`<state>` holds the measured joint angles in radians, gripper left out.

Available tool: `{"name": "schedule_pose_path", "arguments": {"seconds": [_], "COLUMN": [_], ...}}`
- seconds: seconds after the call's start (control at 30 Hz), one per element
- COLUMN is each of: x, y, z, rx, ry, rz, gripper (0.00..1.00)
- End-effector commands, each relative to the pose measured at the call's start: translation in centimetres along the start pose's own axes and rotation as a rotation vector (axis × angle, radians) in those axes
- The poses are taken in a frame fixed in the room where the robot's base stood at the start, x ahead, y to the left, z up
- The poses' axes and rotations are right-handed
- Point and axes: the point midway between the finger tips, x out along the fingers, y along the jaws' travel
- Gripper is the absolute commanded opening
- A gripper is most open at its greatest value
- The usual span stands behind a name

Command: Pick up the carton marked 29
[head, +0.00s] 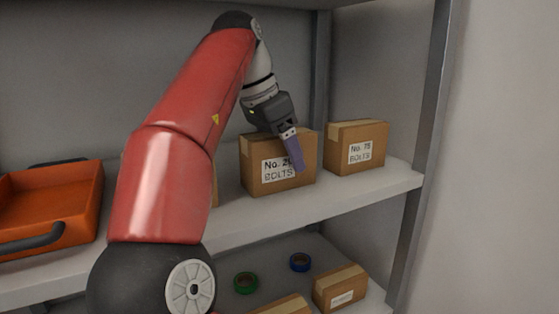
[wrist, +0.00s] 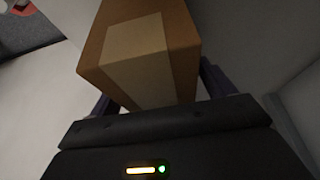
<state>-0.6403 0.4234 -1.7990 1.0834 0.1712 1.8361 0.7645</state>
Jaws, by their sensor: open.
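The carton marked "No. 2" with its second digit covered, and "BOLTS" below, is a brown box (head: 252,170) on the upper shelf in the head view. My gripper (head: 296,153) is at this carton, and one purple finger hangs in front of its label. In the wrist view a brown carton with a tan tape strip (wrist: 140,50) lies between the two fingers of my gripper (wrist: 155,88). The fingers are open, one on each side of it. Whether they touch it I cannot tell.
A carton marked No. 75 or similar (head: 356,148) stands to the right on the same shelf (head: 235,222). An orange tray (head: 88,205) is at the left. Part of another carton shows behind my arm. Below are tape rolls (head: 300,262) and cartons (head: 340,288).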

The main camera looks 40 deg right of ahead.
Motion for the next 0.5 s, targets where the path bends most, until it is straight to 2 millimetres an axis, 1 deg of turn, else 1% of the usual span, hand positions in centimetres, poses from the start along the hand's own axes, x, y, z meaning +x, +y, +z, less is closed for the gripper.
{"name": "schedule_pose_path", "arguments": {"seconds": [0.5], "x": [0.39], "y": [0.02], "z": [0.14], "rx": [0.0], "ry": [0.001], "rz": [0.0], "gripper": [0.82]}}
